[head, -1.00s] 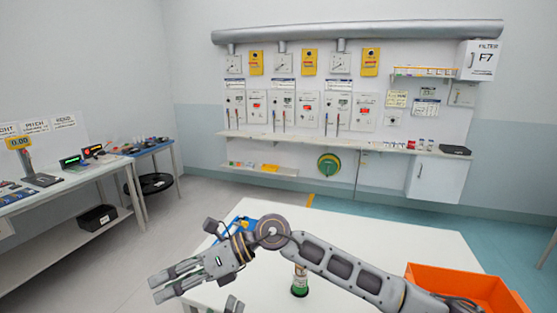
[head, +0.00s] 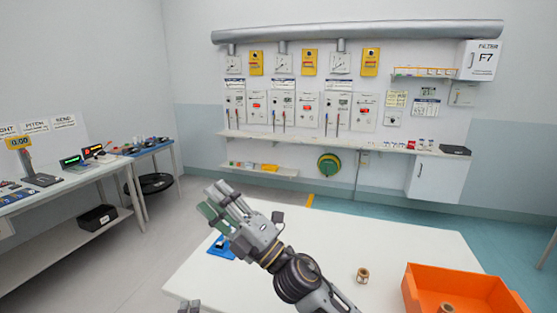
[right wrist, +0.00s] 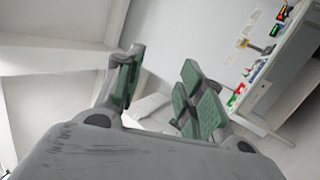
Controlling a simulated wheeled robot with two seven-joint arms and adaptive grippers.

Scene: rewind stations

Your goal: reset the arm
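My right gripper (head: 216,201) is raised above the left part of the white table (head: 420,246), its fingers pointing up and left. In the right wrist view its green-padded fingers (right wrist: 160,88) stand apart with nothing between them. A small grey tip at the bottom edge of the head view looks like my left gripper (head: 188,306). Too little of it shows to tell its state.
A small brown spool (head: 362,275) stands on the table. A similar one (head: 447,308) is in the orange bin (head: 470,283) at right. A blue item (head: 221,247) lies at the table's left edge. A side bench (head: 85,172) and wall panels stand beyond.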

